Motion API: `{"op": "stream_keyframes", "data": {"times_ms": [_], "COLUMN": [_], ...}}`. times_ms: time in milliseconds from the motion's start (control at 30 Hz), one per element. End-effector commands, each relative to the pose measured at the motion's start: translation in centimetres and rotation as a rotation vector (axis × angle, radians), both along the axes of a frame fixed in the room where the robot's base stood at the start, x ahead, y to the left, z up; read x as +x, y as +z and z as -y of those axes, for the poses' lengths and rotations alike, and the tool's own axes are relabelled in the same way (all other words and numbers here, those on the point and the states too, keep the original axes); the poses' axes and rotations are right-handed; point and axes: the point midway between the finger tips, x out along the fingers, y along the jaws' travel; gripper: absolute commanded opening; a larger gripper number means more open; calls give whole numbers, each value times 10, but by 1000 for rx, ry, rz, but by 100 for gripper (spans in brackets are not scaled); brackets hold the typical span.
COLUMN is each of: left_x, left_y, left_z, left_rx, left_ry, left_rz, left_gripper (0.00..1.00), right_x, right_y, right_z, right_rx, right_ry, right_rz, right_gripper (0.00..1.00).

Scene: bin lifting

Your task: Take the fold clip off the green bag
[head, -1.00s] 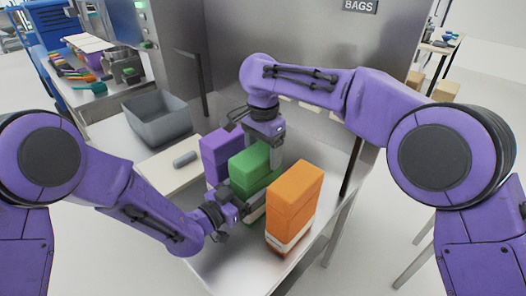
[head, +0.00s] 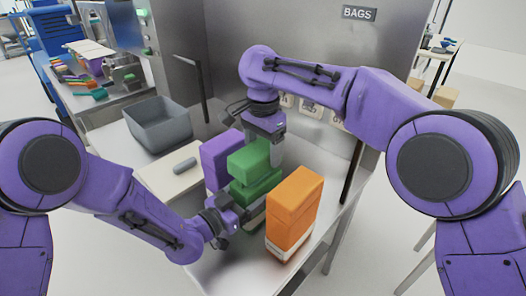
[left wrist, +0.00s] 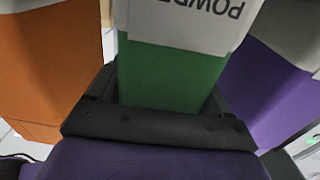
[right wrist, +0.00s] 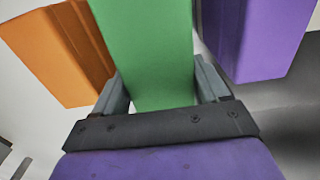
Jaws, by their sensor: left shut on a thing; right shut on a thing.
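The green bag (head: 262,187) stands between the purple bag and the orange bag on the metal table. Its upper green block, which looks like the fold clip (head: 248,158), sits higher and offset to the left from the body below. I cannot tell whether they still touch. My right gripper (head: 275,150) comes down from above, shut on the clip; in the right wrist view green (right wrist: 145,50) fills the space between its fingers. My left gripper (head: 233,211) is low at the front, shut on the green bag, whose white label (left wrist: 190,20) shows in the left wrist view.
The orange bag (head: 291,218) stands close on the right and the purple bag (head: 217,160) close on the left. The table front is clear.

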Motion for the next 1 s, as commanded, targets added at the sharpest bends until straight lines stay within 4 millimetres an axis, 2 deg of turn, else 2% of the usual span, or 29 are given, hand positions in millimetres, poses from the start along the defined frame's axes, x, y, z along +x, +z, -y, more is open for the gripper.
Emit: {"op": "stream_keyframes", "data": {"times_ms": [100,200,433,467,500,767,867,1000], "left_x": [-2,-2,-2,-2,-2,-3,-12,-37], "left_y": [-4,-4,-4,-4,-4,-3,-4,-5], "left_z": [0,0,0,0,0,-2,-13,-38], "left_rx": [6,6,6,6,6,2,2,1], "left_ry": [-4,-4,-4,-4,-4,-1,1,2], "left_rz": [-7,-7,-8,-8,-7,-4,-4,-5], "left_gripper": [24,24,24,89,100,100,100,100], "right_x": [1,0,0,0,0,0,0,0], "right_y": [20,30,33,33,33,31,25,13], "right_z": [0,0,0,0,0,0,0,0], "right_rx": [1,1,0,0,0,1,1,1], "right_ry": [0,0,0,0,1,1,1,1], "right_rz": [4,3,1,1,1,1,1,1], "right_gripper": [38,38,38,38,38,38,38,38]}}
